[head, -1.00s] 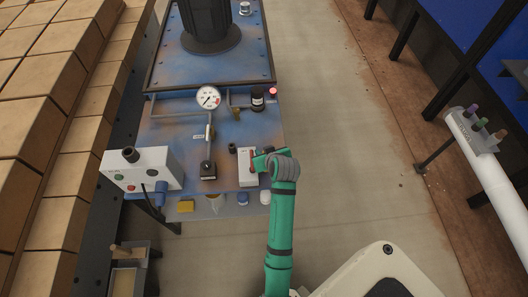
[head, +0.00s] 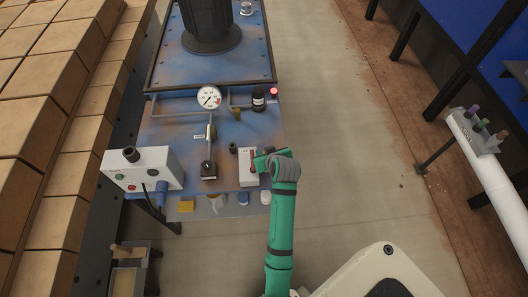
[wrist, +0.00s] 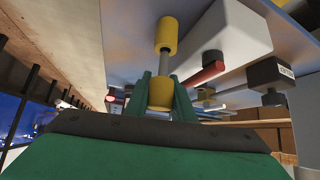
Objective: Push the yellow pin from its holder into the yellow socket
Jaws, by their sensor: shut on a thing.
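My gripper (head: 262,162) is at the right side of the white box on the blue bench in the head view. In the wrist view my gripper's green fingers (wrist: 160,85) are shut on a yellow cylindrical piece (wrist: 160,96). A grey metal shaft runs from this piece to a second yellow cylinder (wrist: 167,32), in line with it. I take these for the yellow pin, but cannot tell which part is pin, holder or socket. In the head view my gripper hides the held piece.
The white box (head: 248,178) with a red handle (wrist: 208,72) is close beside my gripper. A black block (head: 208,171), a gauge (head: 208,97) and a white control box (head: 142,168) stand on the bench. Open floor (head: 345,130) lies to the right.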

